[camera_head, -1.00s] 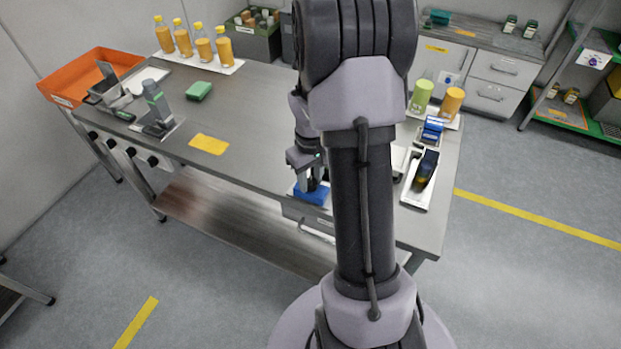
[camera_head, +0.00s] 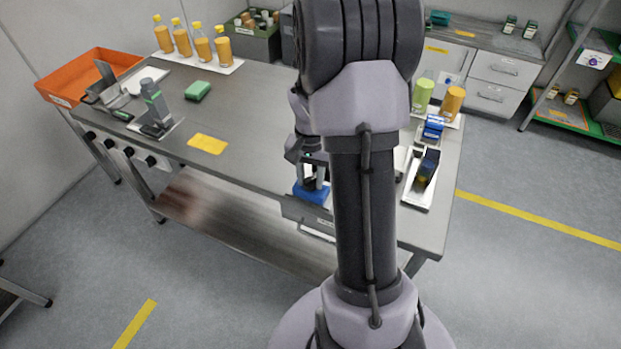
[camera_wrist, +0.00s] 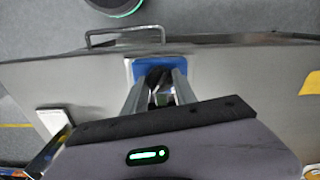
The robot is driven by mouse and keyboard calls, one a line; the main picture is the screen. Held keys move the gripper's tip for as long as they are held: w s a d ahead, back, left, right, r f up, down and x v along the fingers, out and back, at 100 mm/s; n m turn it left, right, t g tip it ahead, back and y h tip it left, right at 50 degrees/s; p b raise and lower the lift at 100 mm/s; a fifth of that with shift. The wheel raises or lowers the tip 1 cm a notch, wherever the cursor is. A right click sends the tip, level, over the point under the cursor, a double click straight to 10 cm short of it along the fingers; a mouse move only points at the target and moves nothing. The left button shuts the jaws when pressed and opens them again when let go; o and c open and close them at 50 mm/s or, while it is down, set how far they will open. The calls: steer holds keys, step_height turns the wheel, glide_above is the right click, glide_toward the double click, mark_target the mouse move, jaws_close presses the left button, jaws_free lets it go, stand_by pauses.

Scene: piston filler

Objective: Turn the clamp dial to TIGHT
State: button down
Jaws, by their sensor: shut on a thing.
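A blue block (camera_head: 313,194) sits at the front edge of the steel table; it also shows in the wrist view (camera_wrist: 138,68). My gripper (camera_head: 311,184) points down over it. In the wrist view my gripper (camera_wrist: 158,92) has its two grey fingers on either side of a dark part on the blue block. I take that part to be the clamp dial (camera_wrist: 157,78). The fingers are closed on it. They cover most of it, and no TIGHT mark or pointer can be read.
My arm hides the table's middle right.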

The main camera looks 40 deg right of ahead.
mark_target(310, 182)
steer(key=shift+m, duration=1.2)
steer(key=c, duration=1)
jaws_free()
step_height(310, 182, up, 17)
steer(key=p, duration=0.6)
steer(key=shift+r, duration=0.2)
steer(key=shift+a, duration=0.1)
